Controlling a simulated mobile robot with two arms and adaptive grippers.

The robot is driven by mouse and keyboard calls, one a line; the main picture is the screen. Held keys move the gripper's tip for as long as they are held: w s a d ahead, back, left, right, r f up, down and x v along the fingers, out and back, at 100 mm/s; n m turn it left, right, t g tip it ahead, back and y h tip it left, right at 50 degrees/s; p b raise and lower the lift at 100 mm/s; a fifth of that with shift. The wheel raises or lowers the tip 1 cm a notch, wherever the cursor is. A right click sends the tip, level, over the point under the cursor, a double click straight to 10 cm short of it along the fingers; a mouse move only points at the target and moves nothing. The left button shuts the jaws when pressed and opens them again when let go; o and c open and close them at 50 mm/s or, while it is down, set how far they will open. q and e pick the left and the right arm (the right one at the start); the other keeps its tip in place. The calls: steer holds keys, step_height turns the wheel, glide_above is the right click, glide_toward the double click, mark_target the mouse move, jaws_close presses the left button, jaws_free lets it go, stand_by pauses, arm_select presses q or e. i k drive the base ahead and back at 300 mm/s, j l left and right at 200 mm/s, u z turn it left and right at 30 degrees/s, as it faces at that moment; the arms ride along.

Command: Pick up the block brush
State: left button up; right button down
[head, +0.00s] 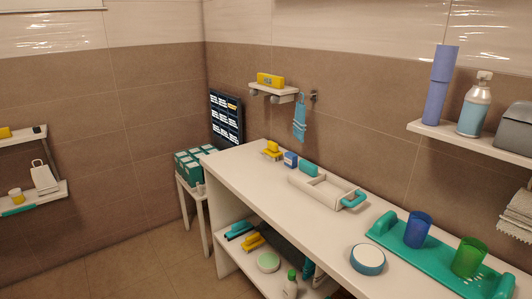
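I cannot tell for certain which thing is the block brush. Small block-shaped things stand at the far end of the white counter (235,166): a yellow piece (273,147), a blue block with a pale lower part (291,160) and a teal block (309,168). A yellow block (270,80) lies on the small wall shelf above. Yellow and blue brush-like things (252,242) lie on the counter's lower shelf, partly in shade. Neither of my grippers is in view.
A white caddy with a teal handle (320,189), a round white-and-blue tub (367,259) and a teal tray (395,238) with blue and green cups occupy the counter. A side table with teal boxes (194,163) stands beyond. The floor at left (130,275) is clear.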

mark_target(272, 153)
steer(key=i+j, duration=0.3)
steer(key=j, duration=0.15)
steer(key=i+j, duration=0.35)
steer(key=j, duration=0.1)
